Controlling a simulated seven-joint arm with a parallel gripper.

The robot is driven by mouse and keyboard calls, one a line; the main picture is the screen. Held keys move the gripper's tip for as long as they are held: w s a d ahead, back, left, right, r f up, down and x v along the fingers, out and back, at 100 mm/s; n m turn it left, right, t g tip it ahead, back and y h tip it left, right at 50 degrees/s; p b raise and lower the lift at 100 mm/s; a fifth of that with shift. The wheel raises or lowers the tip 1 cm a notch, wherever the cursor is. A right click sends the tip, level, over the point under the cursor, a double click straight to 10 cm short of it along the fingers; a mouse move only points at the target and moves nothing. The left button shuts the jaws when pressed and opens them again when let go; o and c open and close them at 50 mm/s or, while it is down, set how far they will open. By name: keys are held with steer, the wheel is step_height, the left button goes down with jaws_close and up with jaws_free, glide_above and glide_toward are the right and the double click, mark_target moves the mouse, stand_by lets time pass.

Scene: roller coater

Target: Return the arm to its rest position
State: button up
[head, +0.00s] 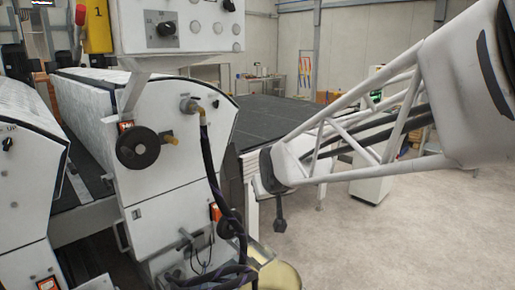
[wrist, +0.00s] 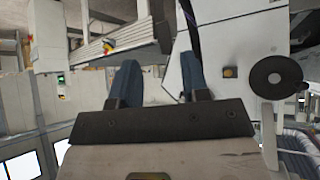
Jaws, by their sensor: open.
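My arm reaches in from the right in the head view. My gripper (head: 279,222) hangs at its end, small and dark, in front of the roller coater's white side panel (head: 165,185) and to its right. In the wrist view my gripper (wrist: 156,68) has two blue fingers apart with nothing between them. The panel also shows in the wrist view (wrist: 235,45), beyond the fingers to the right. It carries a black round handwheel (head: 138,147), which shows in the wrist view (wrist: 276,78) too, apart from the fingers.
A dark hose (head: 212,175) runs down the panel close to my gripper. A control box (head: 180,28) stands above the coater. A yellowish round container (head: 278,276) is on the floor below. A dark conveyor table (head: 275,118) extends behind. The floor at lower right is open.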

steer(key=s+d+f+m+g, duration=0.1)
steer(key=s+d, duration=0.4)
steer(key=s, duration=0.5)
steer(key=s+d+f+m+g+h, duration=0.1)
steer(key=s+d+f+g, duration=0.1)
steer(key=s+d, duration=0.3)
steer(key=s+d+f+m+g+h, duration=0.1)
steer(key=s+d, duration=0.4)
steer(key=s, duration=0.9)
steer(key=shift+s+d+f+m+g, duration=0.35)
steer(key=shift+m+g, duration=0.15)
steer(key=shift+g, duration=0.4)
